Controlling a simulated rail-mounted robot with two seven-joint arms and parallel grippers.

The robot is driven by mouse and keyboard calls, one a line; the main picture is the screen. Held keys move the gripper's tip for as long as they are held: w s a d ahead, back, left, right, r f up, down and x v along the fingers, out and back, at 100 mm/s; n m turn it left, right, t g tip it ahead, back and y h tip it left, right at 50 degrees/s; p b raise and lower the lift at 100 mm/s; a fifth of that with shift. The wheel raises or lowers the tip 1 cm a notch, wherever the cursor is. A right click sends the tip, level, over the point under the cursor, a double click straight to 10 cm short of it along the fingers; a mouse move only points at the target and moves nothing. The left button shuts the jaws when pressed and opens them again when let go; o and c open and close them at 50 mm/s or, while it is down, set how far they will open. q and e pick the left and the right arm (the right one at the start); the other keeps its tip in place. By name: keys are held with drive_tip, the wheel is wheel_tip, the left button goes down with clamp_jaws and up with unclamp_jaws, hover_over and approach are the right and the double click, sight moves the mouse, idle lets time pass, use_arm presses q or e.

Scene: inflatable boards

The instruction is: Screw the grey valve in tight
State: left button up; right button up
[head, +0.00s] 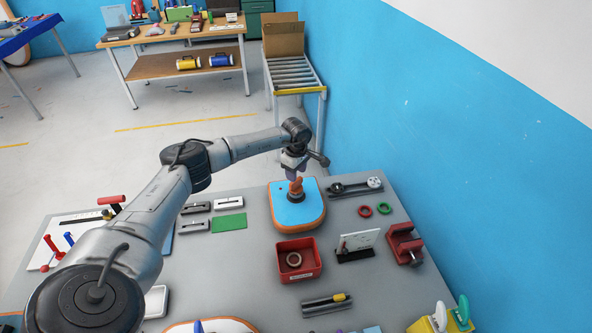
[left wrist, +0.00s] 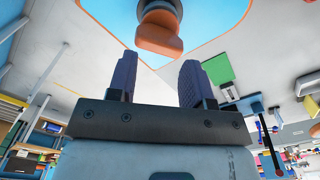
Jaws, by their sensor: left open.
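The blue inflatable board with an orange rim (head: 310,212) lies flat on the grey table. On it stands an orange piece (head: 297,187) over a dark grey round base, which I take to be the valve (head: 296,198). In the left wrist view the orange piece (left wrist: 158,38) is just beyond the fingers, with a grey collar behind it. My left gripper (head: 293,177) is open above the orange piece; in the left wrist view its two dark fingers (left wrist: 156,70) are apart with nothing between them. My right gripper is not in view.
A red bin (head: 297,272) with a ring inside stands in front of the board. A red vise (head: 405,244), a white card in a stand (head: 357,243) and red and green rings (head: 374,210) lie to the right. The blue wall (head: 450,160) is close on the right.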

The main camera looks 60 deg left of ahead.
use_arm(q)
drive_tip(key=shift+r+n+p, duration=0.1)
drive_tip(key=shift+n+p, duration=0.3)
drive_tip(key=shift+n, duration=0.2)
drive_tip(key=shift+n+p, duration=0.4)
drive_tip(key=shift+n, duration=1)
drive_tip(key=shift+n+p, duration=0.55)
drive_tip(key=shift+n, duration=0.25)
drive_tip(key=shift+n+p, duration=0.3)
drive_tip(key=shift+n, duration=0.9)
